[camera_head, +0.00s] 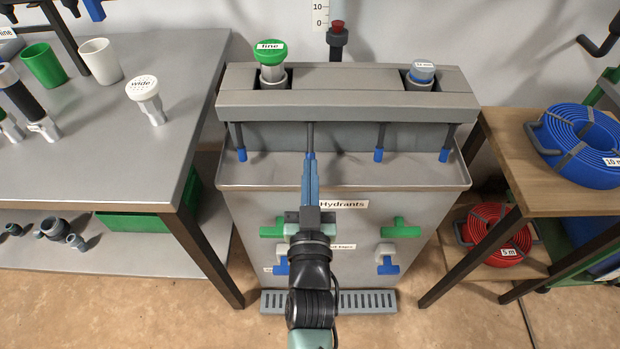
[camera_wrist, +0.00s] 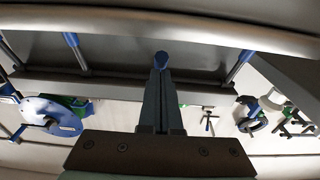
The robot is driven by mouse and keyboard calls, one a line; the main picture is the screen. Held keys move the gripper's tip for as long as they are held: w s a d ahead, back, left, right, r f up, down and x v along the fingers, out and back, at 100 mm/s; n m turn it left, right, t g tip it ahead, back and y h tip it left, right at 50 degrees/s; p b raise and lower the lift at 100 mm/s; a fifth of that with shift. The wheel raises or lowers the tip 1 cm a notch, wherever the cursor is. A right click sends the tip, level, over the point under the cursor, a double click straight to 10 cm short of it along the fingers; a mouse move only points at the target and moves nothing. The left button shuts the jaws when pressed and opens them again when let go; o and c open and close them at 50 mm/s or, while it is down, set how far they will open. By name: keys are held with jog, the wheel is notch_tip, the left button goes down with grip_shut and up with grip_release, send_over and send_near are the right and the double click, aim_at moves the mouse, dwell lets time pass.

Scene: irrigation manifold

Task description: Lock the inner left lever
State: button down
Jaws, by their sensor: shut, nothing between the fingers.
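The inner left lever (camera_head: 310,136) is a thin grey rod with a blue tip, hanging below the grey top bar of the hydrant unit (camera_head: 350,101). My gripper (camera_head: 310,163) reaches up from the front, with its narrow fingers shut and empty right at the lever's blue tip. The lever's lower end is partly covered by my fingers in the head view.
Other blue-tipped levers hang at the outer left (camera_head: 241,154), inner right (camera_head: 379,154) and outer right (camera_head: 444,154). Green handles (camera_head: 400,229) and blue handles (camera_head: 388,266) stick out of the front panel. A grey table (camera_head: 185,110) stands left, a wooden shelf (camera_head: 510,150) right.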

jog(key=shift+w+f+t+b, duration=0.3)
jog(key=shift+f+t+b, duration=0.25)
jog(key=shift+b, duration=1.95)
jog(key=shift+w+f+t+b, duration=0.25)
jog(key=shift+f+t+b, duration=0.3)
jog(key=shift+b, duration=1.95)
jog(key=shift+w+f+b, duration=0.3)
jog(key=shift+w+b, duration=0.2)
jog(key=shift+b, duration=0.55)
